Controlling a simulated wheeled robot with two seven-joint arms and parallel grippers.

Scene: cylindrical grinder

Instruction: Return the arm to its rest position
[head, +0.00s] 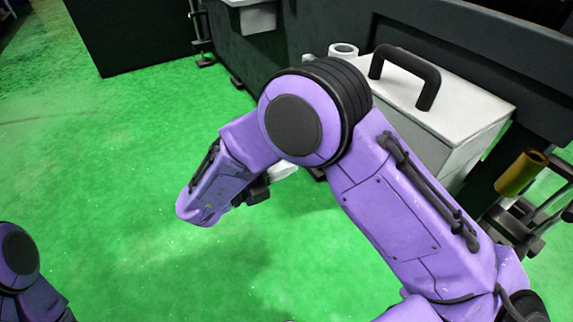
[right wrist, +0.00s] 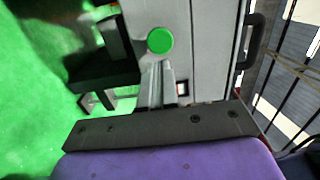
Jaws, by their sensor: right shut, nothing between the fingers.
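My right arm (head: 395,200) comes in from the lower right of the head view, bends at a high elbow, and its forearm points down and left over the green floor. In the right wrist view, what look like the grey fingers of my right gripper (right wrist: 161,84) sit together beyond the dark wrist plate, with nothing seen between them. The forearm mostly hides this gripper in the head view. Of my left arm (head: 20,260), only a purple part shows in the lower left corner. Its gripper is out of view.
A grey box with a black handle (head: 440,120) stands behind my right arm, against the dark machine (head: 140,35). A yellow-brown cylinder (head: 520,173) is at the right. The wrist view shows a green round spot (right wrist: 160,40) on a grey surface. Green floor (head: 110,160) is clear at left.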

